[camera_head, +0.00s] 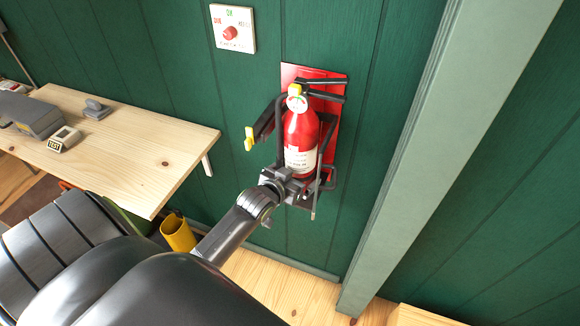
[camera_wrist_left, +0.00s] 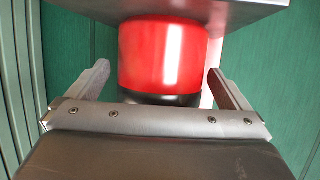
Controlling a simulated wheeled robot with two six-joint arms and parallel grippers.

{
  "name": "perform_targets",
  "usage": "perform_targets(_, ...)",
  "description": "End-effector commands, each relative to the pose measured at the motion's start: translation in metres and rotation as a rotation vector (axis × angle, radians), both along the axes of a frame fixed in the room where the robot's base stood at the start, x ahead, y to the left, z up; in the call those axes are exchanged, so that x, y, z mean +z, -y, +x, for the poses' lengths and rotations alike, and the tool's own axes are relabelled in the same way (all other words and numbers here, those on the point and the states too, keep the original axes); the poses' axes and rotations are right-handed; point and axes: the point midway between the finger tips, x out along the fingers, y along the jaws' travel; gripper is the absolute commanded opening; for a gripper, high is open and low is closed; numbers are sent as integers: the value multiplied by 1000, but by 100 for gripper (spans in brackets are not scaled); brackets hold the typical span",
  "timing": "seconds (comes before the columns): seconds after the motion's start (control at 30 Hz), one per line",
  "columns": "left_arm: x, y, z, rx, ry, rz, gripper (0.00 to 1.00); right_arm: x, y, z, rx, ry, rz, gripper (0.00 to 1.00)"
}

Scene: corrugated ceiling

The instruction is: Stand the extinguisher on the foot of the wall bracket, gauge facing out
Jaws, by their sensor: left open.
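The red extinguisher (camera_head: 300,135) stands upright in the wall bracket, against its red back plate (camera_head: 334,88). Its round gauge (camera_head: 297,102) faces out from the wall, below the black handle. The bracket's black strap with a yellow latch (camera_head: 249,138) swings out to the left, open. My left gripper (camera_head: 293,184) is at the extinguisher's lower body and hides the base and most of the foot. In the left wrist view its open fingers stand either side of the red cylinder (camera_wrist_left: 163,52), with gaps showing. My right gripper is in neither view.
A wooden bench (camera_head: 130,150) with a grey device (camera_head: 36,115) and a small tester (camera_head: 64,139) is at the left. A yellow bin (camera_head: 178,232) stands below. A pale green post (camera_head: 430,130) rises right of the bracket. A switch panel (camera_head: 232,28) hangs above.

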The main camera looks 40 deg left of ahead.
Motion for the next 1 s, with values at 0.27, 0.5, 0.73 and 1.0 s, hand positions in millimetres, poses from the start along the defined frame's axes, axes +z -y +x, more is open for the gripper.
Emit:
perform_targets(0.27, 12, 1, -33, 1, -2, 0, 100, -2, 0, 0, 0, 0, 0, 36)
perform_targets(0.5, 29, 4, -75, 0, -1, 2, 100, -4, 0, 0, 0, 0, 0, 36)
perform_targets(0.73, 42, 6, -103, 1, -1, 1, 100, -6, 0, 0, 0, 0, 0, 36)
perform_targets(1.0, 46, 6, -110, 0, 0, 1, 100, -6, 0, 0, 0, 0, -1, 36)
